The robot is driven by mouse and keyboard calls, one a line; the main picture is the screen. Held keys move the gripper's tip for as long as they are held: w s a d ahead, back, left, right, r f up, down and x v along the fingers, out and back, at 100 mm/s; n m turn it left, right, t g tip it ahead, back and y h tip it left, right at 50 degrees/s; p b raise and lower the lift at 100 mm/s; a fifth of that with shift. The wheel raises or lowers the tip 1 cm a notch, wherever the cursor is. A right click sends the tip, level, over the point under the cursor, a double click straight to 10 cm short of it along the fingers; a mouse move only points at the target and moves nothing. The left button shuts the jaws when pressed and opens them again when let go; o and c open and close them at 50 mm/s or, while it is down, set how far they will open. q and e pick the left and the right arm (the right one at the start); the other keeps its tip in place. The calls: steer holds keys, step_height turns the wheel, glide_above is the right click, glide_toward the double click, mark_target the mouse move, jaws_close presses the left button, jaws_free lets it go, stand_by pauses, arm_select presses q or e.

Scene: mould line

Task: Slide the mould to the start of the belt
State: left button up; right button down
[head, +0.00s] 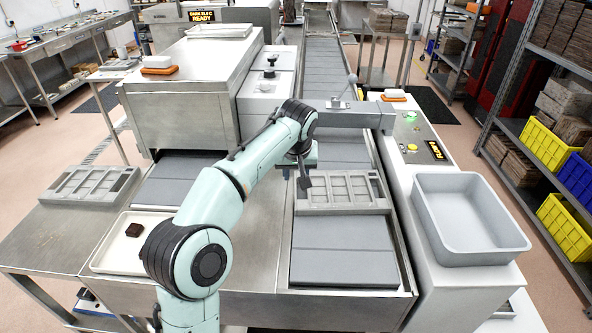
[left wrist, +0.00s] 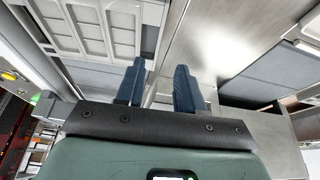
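A grey mould (head: 345,205) with several rectangular recesses lies flat across the grey slatted belt (head: 343,251), with bare belt in front of it and behind it. My left gripper (head: 304,183) points down at the mould's left end. In the left wrist view the two dark fingers (left wrist: 158,75) are apart with nothing seen between them, and the mould (left wrist: 93,45) is at upper left, beside the left finger. I cannot tell whether a finger touches it. A second, similar mould (head: 92,184) lies on the steel table at left. My right gripper is not in view.
A grey bar (head: 345,117) with a lever spans the belt behind the mould. A deep grey tub (head: 470,222) stands right of the belt. A white tray (head: 112,255) with a dark brown block (head: 134,230) is at left. A steel housing (head: 185,100) stands behind my left arm.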

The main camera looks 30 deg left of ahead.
arm_select(q)
steer(key=x, duration=1.2)
steer(key=shift+f+b, duration=0.3)
steer(key=shift+f, duration=0.05)
jaws_close()
jaws_free()
steer(key=v, duration=1.3)
steer(key=shift+r+p, duration=0.3)
steer(key=shift+p, duration=0.1)
steer(key=shift+f, duration=0.1)
